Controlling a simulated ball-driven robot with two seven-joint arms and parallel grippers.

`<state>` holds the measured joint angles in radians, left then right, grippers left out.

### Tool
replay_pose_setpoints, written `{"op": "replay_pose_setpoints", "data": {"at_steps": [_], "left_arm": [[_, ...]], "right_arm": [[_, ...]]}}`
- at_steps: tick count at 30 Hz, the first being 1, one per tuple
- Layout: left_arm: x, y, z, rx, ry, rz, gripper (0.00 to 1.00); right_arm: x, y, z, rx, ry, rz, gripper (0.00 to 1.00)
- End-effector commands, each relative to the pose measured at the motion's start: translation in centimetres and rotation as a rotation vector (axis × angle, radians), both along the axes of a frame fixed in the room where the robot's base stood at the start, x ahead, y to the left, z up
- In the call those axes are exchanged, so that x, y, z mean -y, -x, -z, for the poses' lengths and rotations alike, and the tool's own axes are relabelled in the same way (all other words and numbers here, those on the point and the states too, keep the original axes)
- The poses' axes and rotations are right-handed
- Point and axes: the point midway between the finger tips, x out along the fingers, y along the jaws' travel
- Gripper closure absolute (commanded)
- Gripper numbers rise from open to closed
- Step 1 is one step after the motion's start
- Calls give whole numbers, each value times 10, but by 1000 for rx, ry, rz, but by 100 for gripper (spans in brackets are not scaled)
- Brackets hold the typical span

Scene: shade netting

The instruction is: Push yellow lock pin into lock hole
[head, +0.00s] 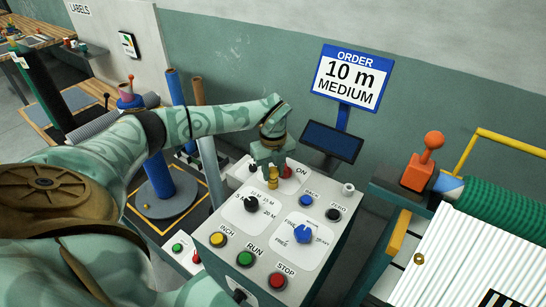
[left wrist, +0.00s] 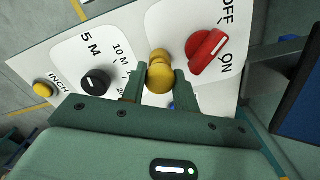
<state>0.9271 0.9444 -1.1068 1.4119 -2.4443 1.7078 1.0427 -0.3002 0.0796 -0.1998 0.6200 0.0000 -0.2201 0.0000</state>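The yellow lock pin (head: 273,178) is at the upper part of the control panel (head: 226,240), just left of the ON label. In the left wrist view the pin (left wrist: 158,73) shows a rounded knob and a narrower collar beyond it. My left gripper (head: 272,168) points down over the panel. Its two fingers (left wrist: 159,88) stand on either side of the knob and appear to touch it. The lock hole is not visible; the pin and fingers cover the panel there. My right gripper is not in view.
The red OFF/ON switch (left wrist: 207,50) is close beside the pin. The black length selector (left wrist: 95,82) is on its other side. A blue selector (head: 303,234) and several buttons sit lower on the panel. A dark screen (head: 331,141) stands behind. A green roll (head: 500,205) lies right.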

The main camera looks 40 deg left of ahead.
Motion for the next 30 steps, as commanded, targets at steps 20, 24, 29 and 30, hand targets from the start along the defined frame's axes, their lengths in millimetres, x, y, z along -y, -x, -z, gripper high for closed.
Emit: {"op": "replay_pose_setpoints", "data": {"at_steps": [20,24,29,30], "left_arm": [[0,-1,-32,4,0,2,45],[0,-1,-71,5,0,1,45],[0,0,-114,2,0,0,45],[0,0,-123,2,0,1,45]], "right_arm": [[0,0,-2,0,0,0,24],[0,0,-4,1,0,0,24],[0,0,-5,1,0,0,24],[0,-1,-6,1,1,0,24]]}}
